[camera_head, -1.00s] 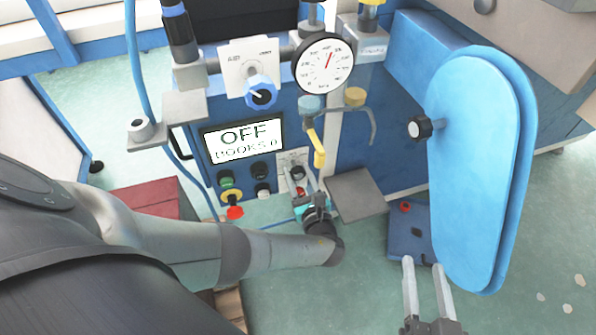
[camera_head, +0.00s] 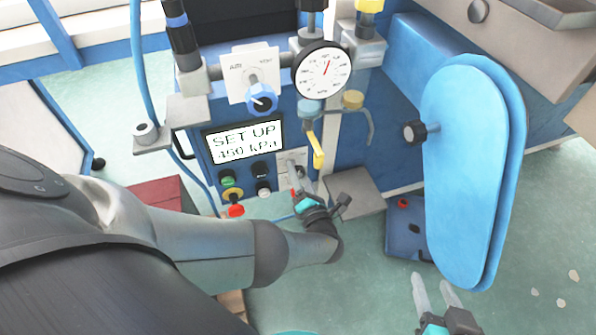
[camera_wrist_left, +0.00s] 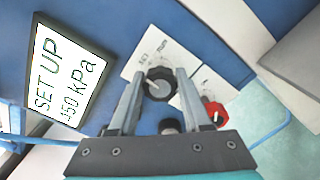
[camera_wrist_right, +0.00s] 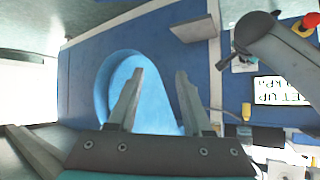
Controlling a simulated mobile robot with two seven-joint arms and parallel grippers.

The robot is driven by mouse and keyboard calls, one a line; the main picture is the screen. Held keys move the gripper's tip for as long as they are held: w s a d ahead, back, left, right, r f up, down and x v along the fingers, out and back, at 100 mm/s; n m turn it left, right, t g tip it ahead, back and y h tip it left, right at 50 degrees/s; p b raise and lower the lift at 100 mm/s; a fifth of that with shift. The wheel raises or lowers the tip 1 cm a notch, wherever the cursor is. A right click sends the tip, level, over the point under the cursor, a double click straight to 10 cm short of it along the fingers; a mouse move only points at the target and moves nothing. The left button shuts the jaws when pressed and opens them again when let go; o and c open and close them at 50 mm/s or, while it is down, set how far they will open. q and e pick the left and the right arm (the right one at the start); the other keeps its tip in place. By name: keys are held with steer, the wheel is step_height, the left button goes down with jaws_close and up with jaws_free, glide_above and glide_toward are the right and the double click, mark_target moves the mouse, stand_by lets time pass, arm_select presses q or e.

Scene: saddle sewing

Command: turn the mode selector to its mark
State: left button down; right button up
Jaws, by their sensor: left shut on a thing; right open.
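The mode selector is a black round knob (camera_wrist_left: 159,90) with a pale pointer line, on a white printed plate (camera_wrist_left: 152,53) in the left wrist view. My left gripper (camera_wrist_left: 160,76) is shut on it, one finger on each side. In the head view my left gripper (camera_head: 296,168) covers most of the knob at the lower right of the blue panel. The plate's mark is too small to read surely. The display (camera_head: 244,140) reads "SET UP" above a kPa value. My right gripper (camera_head: 433,284) is open and empty, low at the right.
A red knob (camera_wrist_left: 215,112) sits close beside the left gripper. Green, yellow and red buttons (camera_head: 235,211) are left of it. A yellow lever (camera_head: 316,150) hangs just above. A gauge (camera_head: 322,70) is above.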

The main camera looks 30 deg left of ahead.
arm_select(q)
steer(key=m, duration=0.4)
steer(key=shift+m, duration=0.3)
steer(key=m, duration=0.3)
steer(key=shift+f, duration=0.1)
steer(key=shift+m, duration=1.7)
steer(key=shift+c, duration=1.7)
jaws_free()
